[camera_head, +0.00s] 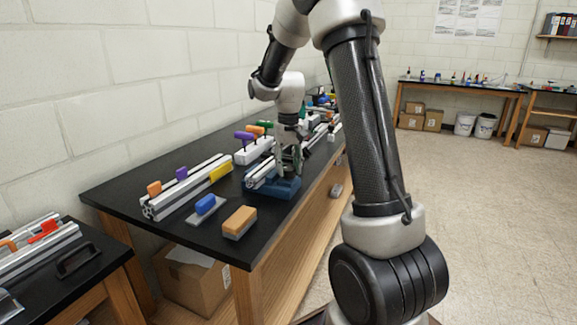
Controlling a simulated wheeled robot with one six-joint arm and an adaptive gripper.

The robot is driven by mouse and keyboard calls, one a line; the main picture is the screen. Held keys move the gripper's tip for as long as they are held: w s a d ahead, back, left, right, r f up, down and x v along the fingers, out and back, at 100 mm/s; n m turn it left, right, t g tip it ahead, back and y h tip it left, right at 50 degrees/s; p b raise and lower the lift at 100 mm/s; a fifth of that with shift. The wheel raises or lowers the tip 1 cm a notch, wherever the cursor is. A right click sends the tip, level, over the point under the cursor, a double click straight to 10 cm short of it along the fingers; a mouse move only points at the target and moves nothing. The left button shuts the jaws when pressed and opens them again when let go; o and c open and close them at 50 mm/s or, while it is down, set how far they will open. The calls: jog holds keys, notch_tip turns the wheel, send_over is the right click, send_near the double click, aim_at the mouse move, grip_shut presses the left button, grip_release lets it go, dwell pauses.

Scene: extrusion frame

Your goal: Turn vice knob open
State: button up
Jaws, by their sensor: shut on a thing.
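A blue vice (274,188) stands near the front edge of the black workbench (120,198), holding a short piece of silver extrusion (261,174). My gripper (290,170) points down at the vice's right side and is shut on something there. The knob is not clearly visible; the fingers and the vice body hide it. My arm comes in from the upper right.
A long extrusion with orange, purple and yellow blocks (221,171) lies left of the vice. A blue block (205,204) and a tan block (240,219) lie in front. A white holder with coloured T-handles (254,150) stands behind. A white wall (130,90) borders the bench.

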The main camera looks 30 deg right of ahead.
aim_at(288, 168)
jog(key=n, duration=0.4)
jog(key=shift+n, duration=0.3)
jog(key=n, duration=0.4)
jog(key=shift+n, duration=0.3)
jog(key=n, duration=0.4)
jog(key=shift+w+n, duration=0.1)
jog(key=shift+n, duration=2.1)
jog(key=o, duration=1)
notch_tip(288, 168, up, 12)
